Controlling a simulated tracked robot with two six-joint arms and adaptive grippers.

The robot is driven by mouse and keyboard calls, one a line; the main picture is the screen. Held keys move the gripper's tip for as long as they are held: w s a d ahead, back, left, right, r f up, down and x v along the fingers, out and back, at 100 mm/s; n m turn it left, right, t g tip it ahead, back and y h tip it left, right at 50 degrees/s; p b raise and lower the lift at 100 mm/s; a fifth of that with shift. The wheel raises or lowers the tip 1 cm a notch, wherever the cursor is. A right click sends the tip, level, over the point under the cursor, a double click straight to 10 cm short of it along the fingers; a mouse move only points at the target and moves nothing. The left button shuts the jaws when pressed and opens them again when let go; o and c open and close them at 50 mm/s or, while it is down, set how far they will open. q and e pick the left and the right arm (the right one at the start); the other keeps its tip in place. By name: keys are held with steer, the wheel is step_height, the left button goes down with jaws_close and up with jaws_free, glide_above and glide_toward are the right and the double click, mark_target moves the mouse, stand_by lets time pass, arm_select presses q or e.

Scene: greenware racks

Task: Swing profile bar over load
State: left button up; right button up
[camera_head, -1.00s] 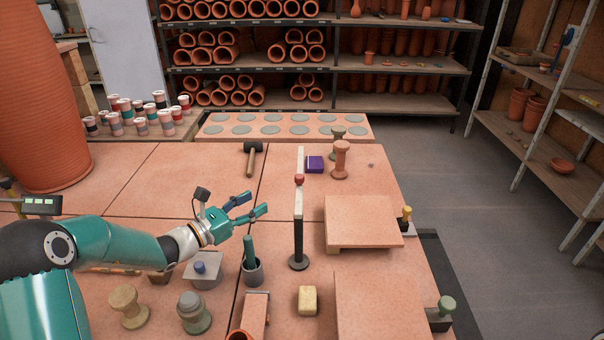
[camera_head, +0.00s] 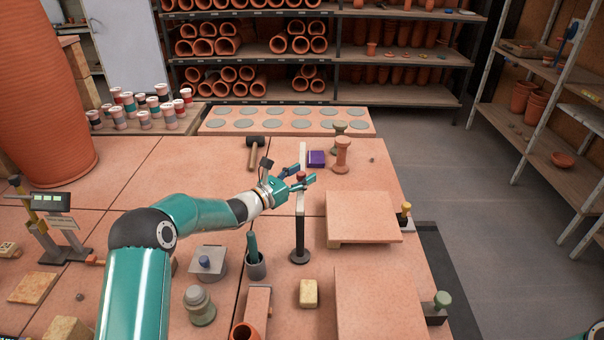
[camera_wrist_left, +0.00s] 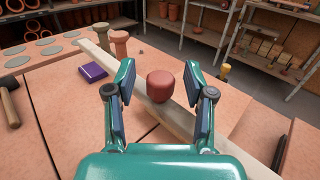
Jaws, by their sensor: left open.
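The profile bar is a long pale bar (camera_head: 302,152) with a round red knob (camera_head: 300,176) on it. It lines up with a black post on a round base (camera_head: 299,240) in the head view. In the left wrist view the bar (camera_wrist_left: 181,119) runs diagonally, and the red knob (camera_wrist_left: 161,86) stands up between my fingers. My left gripper (camera_head: 306,172) is open, with one finger on each side of the knob; it also shows in the left wrist view (camera_wrist_left: 160,72). Contact with the knob is not visible. My right gripper is not in view.
A purple box (camera_head: 316,158) and a clay spool-shaped piece (camera_head: 342,155) stand near the bar's far end. A black-headed mallet (camera_head: 254,145) lies to the left. A raised clay board (camera_head: 362,215) is at right.

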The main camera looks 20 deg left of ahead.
arm_select(q)
steer(key=shift+w, duration=0.1)
jaws_close()
steer(key=shift+d, duration=0.25)
steer(key=shift+a, duration=0.15)
steer(key=shift+b, duration=0.3)
steer(key=shift+a+f+y, duration=0.1)
steer(key=shift+a+y, duration=0.1)
steer(key=shift+y, duration=0.1)
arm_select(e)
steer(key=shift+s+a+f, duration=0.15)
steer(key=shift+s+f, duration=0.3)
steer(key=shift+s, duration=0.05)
